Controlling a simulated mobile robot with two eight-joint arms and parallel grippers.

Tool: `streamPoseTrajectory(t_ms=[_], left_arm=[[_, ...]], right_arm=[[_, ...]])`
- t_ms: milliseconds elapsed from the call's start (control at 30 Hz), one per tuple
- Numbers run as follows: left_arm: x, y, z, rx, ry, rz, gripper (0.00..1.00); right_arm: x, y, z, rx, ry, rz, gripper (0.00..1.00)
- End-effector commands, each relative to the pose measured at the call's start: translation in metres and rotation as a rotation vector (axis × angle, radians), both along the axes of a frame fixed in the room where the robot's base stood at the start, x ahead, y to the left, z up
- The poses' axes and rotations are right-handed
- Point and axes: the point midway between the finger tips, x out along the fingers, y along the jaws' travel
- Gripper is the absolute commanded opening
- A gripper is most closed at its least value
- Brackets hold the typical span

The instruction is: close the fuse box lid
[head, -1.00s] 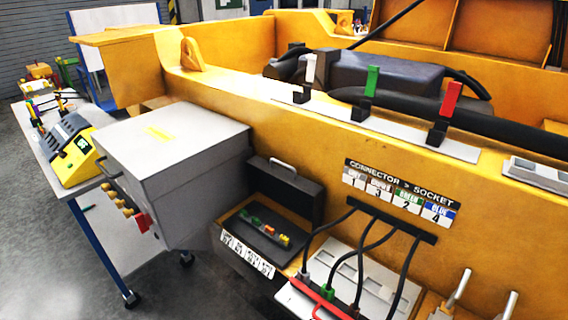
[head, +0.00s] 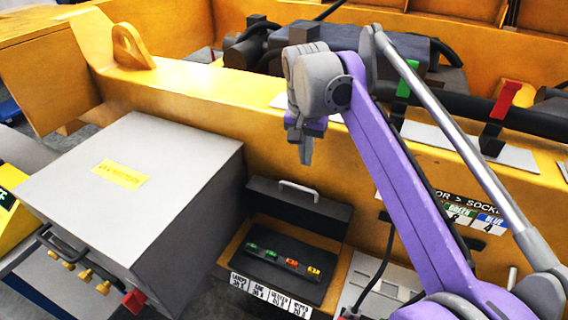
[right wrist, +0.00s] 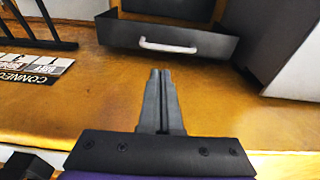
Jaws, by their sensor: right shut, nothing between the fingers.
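The fuse box (head: 262,272) is a black box at the lower middle of the head view, with green, red and yellow fuses in a row inside. Its black lid (head: 325,212) stands open, upright along the back edge, with a light grey handle (head: 298,190) on its upper edge. The lid (right wrist: 215,43) and its handle (right wrist: 168,46) also show at the top of the right wrist view. My right gripper (head: 306,160) is shut and empty, pointing down, above and apart from the lid. Its closed fingers (right wrist: 161,75) point toward the handle. My left gripper is not in view.
A large grey cabinet (head: 150,180) stands just left of the fuse box. The yellow frame wall (head: 205,110) rises behind. Dark cables and a pale socket panel (head: 365,280) lie to the right, partly behind my right arm.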

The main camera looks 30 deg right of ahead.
Motion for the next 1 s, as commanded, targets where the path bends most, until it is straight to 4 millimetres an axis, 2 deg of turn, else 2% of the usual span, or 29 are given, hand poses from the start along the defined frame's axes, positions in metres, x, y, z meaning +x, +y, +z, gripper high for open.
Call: streamPoseTrajectory(t_ms=[167, 267, 500, 700, 833, 1000], left_arm=[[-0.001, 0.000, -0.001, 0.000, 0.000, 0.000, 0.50], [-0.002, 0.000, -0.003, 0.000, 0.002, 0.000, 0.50], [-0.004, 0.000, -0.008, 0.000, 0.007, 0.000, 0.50], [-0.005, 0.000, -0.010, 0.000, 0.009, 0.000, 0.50], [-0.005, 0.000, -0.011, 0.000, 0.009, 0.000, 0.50], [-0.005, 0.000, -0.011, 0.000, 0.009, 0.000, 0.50]], right_arm=[[0.004, -0.005, 0.002, 0.001, 0.011, -0.032, 0.00], [0.004, -0.006, -0.009, 0.002, 0.011, -0.032, 0.00], [0.008, -0.011, -0.053, 0.001, 0.011, -0.031, 0.00], [0.011, -0.014, -0.082, 0.002, 0.010, -0.030, 0.00], [0.012, -0.015, -0.091, 0.002, 0.010, -0.029, 0.00], [0.012, -0.016, -0.094, 0.001, 0.009, -0.029, 0.00]])
